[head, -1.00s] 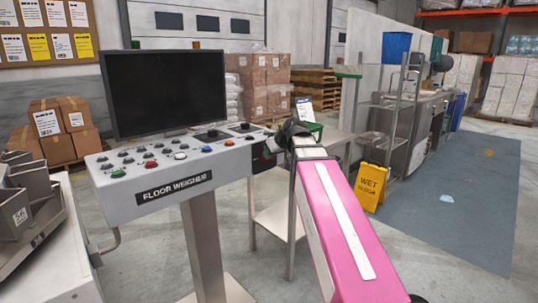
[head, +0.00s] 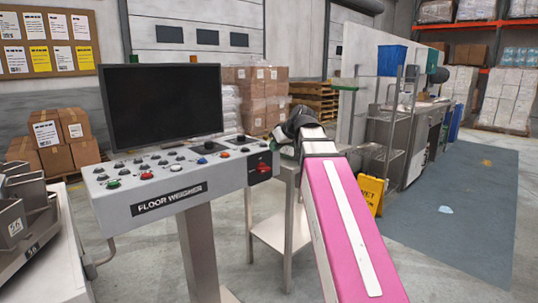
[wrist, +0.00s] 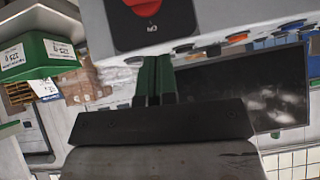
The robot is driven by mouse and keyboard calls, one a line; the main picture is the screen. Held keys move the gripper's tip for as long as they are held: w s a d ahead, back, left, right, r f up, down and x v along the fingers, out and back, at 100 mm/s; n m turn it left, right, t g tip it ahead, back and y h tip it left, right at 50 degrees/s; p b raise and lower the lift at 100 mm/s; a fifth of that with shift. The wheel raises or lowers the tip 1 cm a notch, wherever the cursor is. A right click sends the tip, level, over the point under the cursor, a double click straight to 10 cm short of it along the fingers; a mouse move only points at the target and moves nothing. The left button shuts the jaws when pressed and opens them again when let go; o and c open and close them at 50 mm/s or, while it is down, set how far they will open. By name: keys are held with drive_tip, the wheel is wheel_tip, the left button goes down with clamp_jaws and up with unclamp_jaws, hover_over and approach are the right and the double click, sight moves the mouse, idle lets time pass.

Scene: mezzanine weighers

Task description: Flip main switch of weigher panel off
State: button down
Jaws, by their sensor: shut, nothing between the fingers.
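The weigher panel (head: 215,187) is a grey console on a post, lettered FLOOR WEIGHER, with a dark monitor (head: 165,102) behind it. Its main switch (head: 263,169) is a red handle on a black plate at the panel's right end. In the wrist view the red handle (wrist: 143,6) is cut by the top edge, with a small white marking, apparently ON, beside it. The handle's setting is unclear. My gripper (head: 284,149) is just right of the switch, apparently apart from it. Its green fingers (wrist: 154,80) are shut and empty, pointing toward the switch plate.
Several coloured buttons (head: 146,175) line the panel's top. A metal stand (head: 265,231) is behind and right of the panel. A yellow wet-floor sign (head: 370,193) stands farther right. Weighing trays (head: 22,215) are at the left edge. Open floor lies at the right.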

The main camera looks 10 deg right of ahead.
drive_tip(key=shift+v, duration=1.55)
